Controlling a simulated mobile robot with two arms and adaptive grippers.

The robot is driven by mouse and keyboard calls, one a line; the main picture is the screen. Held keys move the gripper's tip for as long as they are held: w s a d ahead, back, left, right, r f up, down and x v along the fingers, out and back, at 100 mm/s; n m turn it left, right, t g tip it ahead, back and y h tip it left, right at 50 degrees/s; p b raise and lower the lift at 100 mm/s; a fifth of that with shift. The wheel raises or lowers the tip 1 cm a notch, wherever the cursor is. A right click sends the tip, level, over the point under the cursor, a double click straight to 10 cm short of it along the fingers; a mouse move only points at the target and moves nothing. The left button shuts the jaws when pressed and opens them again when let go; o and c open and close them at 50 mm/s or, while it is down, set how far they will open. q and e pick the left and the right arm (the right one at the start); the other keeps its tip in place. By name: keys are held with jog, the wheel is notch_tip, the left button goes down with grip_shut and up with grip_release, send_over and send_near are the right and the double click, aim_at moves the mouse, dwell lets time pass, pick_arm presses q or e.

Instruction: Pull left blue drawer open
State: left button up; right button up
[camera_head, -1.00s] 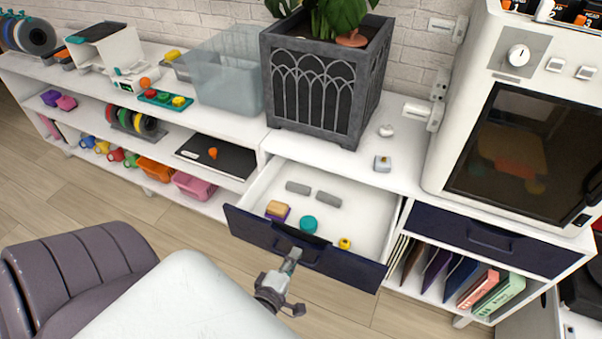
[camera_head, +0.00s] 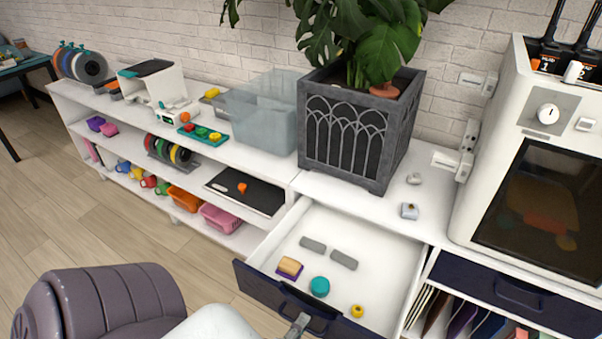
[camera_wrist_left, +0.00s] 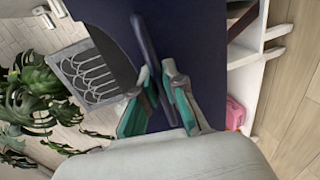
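The left blue drawer (camera_head: 268,288) stands well out of the white cabinet, its white inside showing. Its dark blue front also fills much of the left wrist view (camera_wrist_left: 110,12). The drawer's bar handle (camera_wrist_left: 145,42) runs between the two fingers of my left gripper (camera_wrist_left: 158,72), which appear closed around it. In the head view only a finger of my left gripper (camera_head: 298,325) shows at the handle; the rest is cut off by the lower edge. My right gripper is not in view.
The drawer holds grey blocks (camera_head: 313,244), a teal round piece (camera_head: 319,287), a yellow ring (camera_head: 357,311) and a tan-and-purple block (camera_head: 289,268). A planter (camera_head: 355,130) stands on the cabinet top.

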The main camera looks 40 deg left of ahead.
pick_arm(q)
jog(key=shift+o, duration=0.7)
jog(key=v, duration=1.2)
